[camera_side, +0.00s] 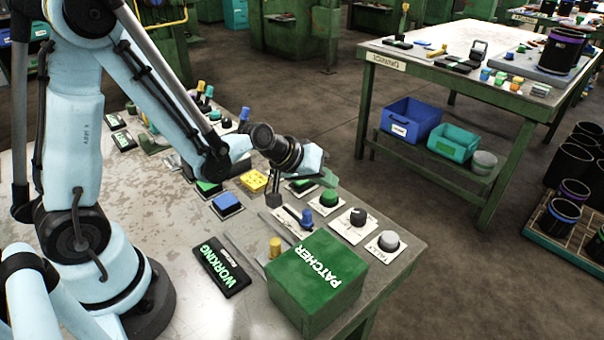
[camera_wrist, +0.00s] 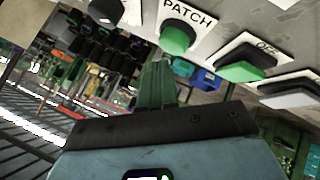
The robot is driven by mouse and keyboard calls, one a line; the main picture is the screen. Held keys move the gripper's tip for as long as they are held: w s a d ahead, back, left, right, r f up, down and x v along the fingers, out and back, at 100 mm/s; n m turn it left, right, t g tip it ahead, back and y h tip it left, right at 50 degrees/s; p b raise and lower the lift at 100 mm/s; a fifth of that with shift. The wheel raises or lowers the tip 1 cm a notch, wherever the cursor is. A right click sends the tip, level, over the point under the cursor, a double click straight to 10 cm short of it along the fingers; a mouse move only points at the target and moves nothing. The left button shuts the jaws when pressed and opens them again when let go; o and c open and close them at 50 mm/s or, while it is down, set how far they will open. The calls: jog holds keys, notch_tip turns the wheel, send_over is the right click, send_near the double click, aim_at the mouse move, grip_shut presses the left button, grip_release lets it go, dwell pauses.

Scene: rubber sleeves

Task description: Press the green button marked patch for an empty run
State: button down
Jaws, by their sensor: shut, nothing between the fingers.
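The green button marked PATCH (camera_wrist: 176,38) has a domed green cap on a dark base and a white label plate at the top of the wrist view. In the side view it appears to be the round green button (camera_side: 329,198) in the row on the bench, its label unreadable there. My gripper (camera_wrist: 158,70) is shut and empty, its green fingers together. In the side view my gripper (camera_side: 328,178) hangs just above and beside that button. I see a gap in the wrist view between fingertips and cap; contact does not show.
Another green button (camera_wrist: 245,65) sits right of PATCH in the wrist view. The green PATCHER box (camera_side: 318,285), a WORKING sign (camera_side: 222,266), a blue button (camera_side: 227,203) and a yellow block (camera_side: 254,181) are on the bench.

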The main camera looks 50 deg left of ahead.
aim_at(324, 195)
jog(key=shift+r, duration=0.1)
jog(key=shift+r, duration=2.45)
jog(key=shift+s+r, duration=0.1)
jog(key=s+a+r+m+g+y, duration=0.1)
jog(key=s+r+m, duration=0.1)
jog(key=s, duration=0.5)
jog(key=s+a+r+m+y, duration=0.1)
jog(key=s+r+m, duration=0.1)
jog(key=s, duration=0.4)
jog(key=shift+s+a+r+m+g+y, duration=0.25)
jog(key=shift+s+r+m+g+y, duration=0.15)
jog(key=shift+m, duration=0.3)
